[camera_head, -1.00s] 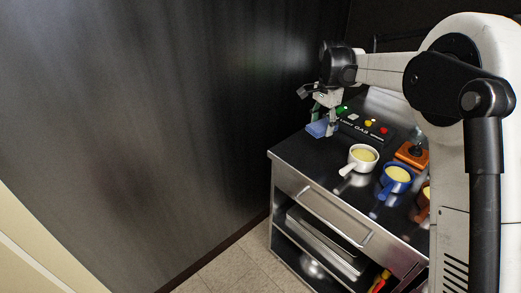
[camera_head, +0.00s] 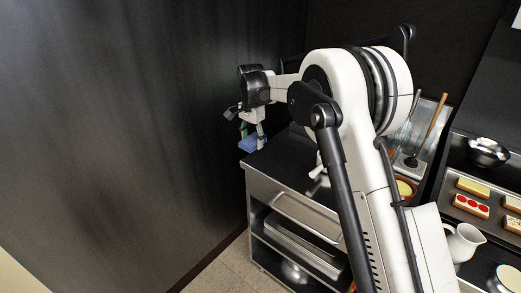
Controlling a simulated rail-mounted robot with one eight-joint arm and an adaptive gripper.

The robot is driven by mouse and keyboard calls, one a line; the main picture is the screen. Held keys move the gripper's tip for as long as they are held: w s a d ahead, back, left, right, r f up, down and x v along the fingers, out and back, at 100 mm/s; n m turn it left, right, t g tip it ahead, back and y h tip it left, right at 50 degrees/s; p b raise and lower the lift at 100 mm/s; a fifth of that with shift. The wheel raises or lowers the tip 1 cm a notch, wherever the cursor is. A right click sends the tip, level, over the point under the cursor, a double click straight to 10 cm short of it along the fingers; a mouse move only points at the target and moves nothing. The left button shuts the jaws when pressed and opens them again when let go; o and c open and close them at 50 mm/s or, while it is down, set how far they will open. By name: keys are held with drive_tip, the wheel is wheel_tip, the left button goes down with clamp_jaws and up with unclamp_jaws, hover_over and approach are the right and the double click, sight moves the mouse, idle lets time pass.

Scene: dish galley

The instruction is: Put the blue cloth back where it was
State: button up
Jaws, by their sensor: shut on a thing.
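The blue cloth (camera_head: 248,143) is at the far left corner of the dark-topped steel counter (camera_head: 283,158). My gripper (camera_head: 253,136) points down and is shut on the cloth. The cloth is at the counter's left edge, close to the dark wall. I cannot tell whether it touches the top or hangs just above it.
My arm hides much of the counter top. A white handle (camera_head: 318,168) shows beside it. To the right are a white jug (camera_head: 463,243), a metal bowl (camera_head: 488,152) and a tray of small cakes (camera_head: 463,202). The dark wall (camera_head: 120,130) stands close on the left.

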sight(261, 155)
drive_tip(key=w+d+f, duration=0.3)
drive_tip(key=shift+w+d, duration=0.1)
drive_tip(key=shift+w, duration=0.15)
drive_tip(key=shift+f+p, duration=0.45)
drive_tip(key=shift+f, duration=1.45)
drive_tip(key=shift+f, duration=0.15)
drive_tip(key=o, duration=1.2)
